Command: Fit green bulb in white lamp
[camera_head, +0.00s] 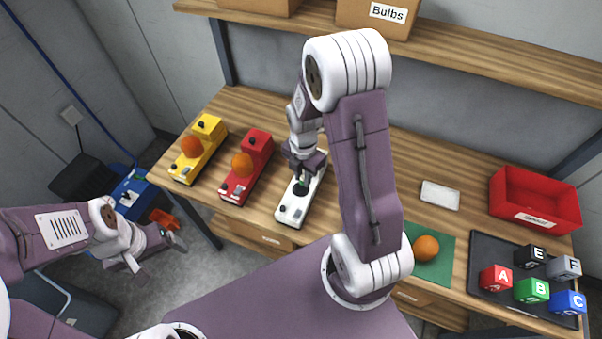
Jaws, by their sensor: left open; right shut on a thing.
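The white lamp (291,213) is a long white base with a dark round socket, on the table between the red lamp and my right arm. My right gripper (303,178) points down over the socket. It is shut on the green bulb (302,183), of which only a small green part shows; the fingers hide the rest. I cannot tell whether the bulb touches the socket. My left gripper (178,242) is open and empty, off the table's left front side above the floor.
A yellow lamp (208,127) and a red lamp (258,147) stand left, each with an orange ball-shaped bulb. An orange ball (426,247) rests on a green mat (444,270). At right are a red bin (535,200) and a black tray (485,250) with several lettered cubes. A shelf (470,53) runs above.

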